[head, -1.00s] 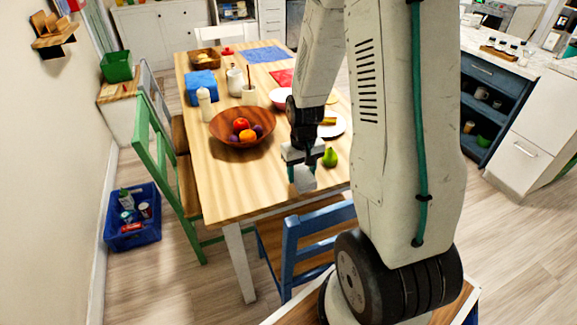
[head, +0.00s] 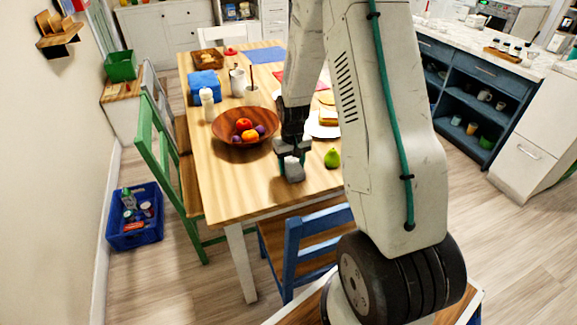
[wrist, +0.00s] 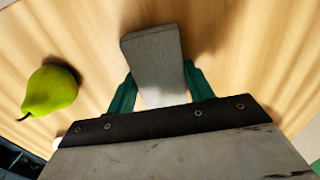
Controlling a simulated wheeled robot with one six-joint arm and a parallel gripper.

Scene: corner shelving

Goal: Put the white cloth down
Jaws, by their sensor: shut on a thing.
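The white cloth (head: 294,173) is a small folded bundle, looking pale grey in shade. It hangs from my gripper (head: 292,157) over the near part of the wooden table (head: 235,192). In the wrist view the cloth (wrist: 156,62) sits between the two green fingers of my gripper (wrist: 160,92), which is shut on it. The cloth is at or very close to the tabletop; I cannot tell whether it touches.
A green pear (head: 332,158) lies just right of the cloth. A wooden fruit bowl (head: 240,130) stands behind it to the left. A plate with bread (head: 322,130) is partly hidden by my arm. The table's near left corner is bare. A blue chair (head: 300,250) stands in front.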

